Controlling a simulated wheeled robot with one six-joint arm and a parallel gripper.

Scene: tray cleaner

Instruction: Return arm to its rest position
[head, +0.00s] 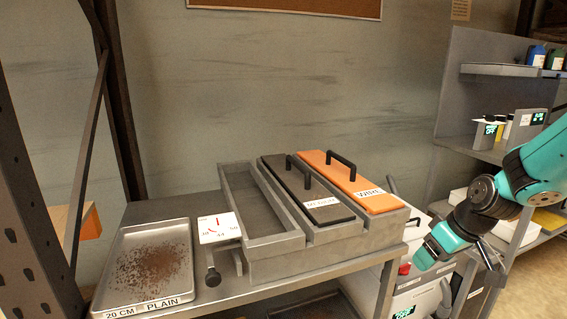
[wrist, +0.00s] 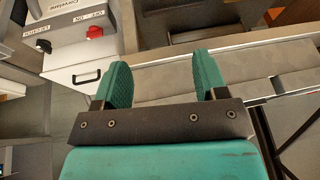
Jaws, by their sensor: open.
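My arm shows at the right of the head view, with teal and dark links. My gripper (head: 428,256) hangs to the right of the bench, beyond the orange-lidded bin. In the wrist view my gripper (wrist: 160,68) has its two teal fingers apart, with nothing between them. A metal tray (head: 120,262) marked "20 CM PLAIN" lies on the bench at the left, with brown crumbs spread over its middle.
The grey bench (head: 335,268) holds an open bin (head: 285,243), a dark-lidded bin (head: 303,195) and an orange-lidded bin (head: 352,182). A white card (head: 219,228) stands nearby. Shelves (head: 490,69) stand at the right. A red knob (wrist: 95,32) shows in the wrist view.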

